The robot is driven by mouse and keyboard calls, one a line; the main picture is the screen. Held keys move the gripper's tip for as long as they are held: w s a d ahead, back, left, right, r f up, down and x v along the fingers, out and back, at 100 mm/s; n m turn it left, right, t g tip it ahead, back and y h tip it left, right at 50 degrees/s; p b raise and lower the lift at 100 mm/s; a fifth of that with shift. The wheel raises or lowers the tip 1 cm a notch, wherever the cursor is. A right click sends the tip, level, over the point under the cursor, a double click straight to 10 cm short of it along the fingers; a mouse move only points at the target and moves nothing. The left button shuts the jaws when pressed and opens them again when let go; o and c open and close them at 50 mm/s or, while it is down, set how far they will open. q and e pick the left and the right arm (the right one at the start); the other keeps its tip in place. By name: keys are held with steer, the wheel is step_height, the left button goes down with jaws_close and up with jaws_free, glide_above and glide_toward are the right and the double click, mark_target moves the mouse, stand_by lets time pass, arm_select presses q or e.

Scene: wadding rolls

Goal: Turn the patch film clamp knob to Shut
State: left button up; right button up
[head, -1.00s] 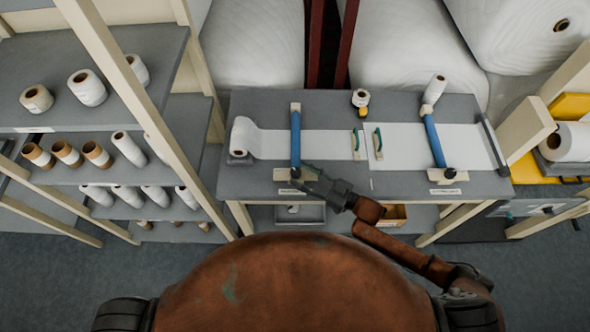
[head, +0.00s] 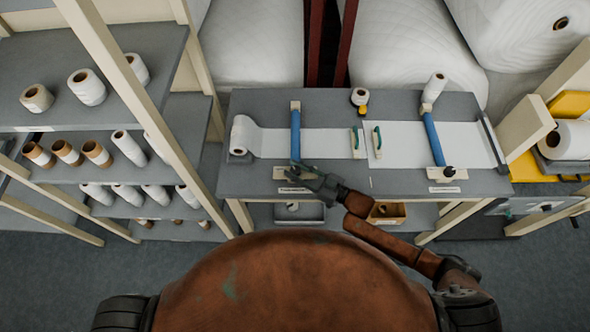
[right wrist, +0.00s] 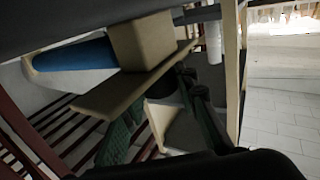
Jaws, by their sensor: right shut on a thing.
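The left clamp on the bench has a blue bar (head: 295,131) with a pale end block at each end. Its near base plate (head: 281,173) carries the knob, which my gripper mostly hides in the head view. My right gripper (head: 298,170) is at this plate, shut on the knob. In the right wrist view, the knob (right wrist: 187,82) is a dark shape by the pale plate (right wrist: 125,88), beside my gripper's fingers. The blue bar (right wrist: 75,55) shows there too. I cannot read the knob's setting. My left gripper is not in view.
A second blue-barred clamp (head: 433,138) with a dark knob (head: 449,171) stands to the right. A white roll (head: 243,134) lies at the bench's left, film running right. Small labels (head: 295,190) sit on the front edge. Shelves with rolls stand at left.

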steer(key=c, duration=0.3)
steer(key=shift+c, duration=0.2)
steer(key=m+t+h+p, duration=0.2)
steer(key=t, duration=0.1)
steer(key=shift+r, duration=0.15)
steer(key=shift+m+t+h+p, duration=0.7)
steer(key=shift+m+t+h, duration=0.3)
steer(key=shift+m+h, duration=0.1)
steer(key=shift+m+t+h, duration=0.8)
steer(key=shift+m+h, duration=0.1)
steer(key=shift+h, duration=0.6)
steer(key=o, duration=1.2)
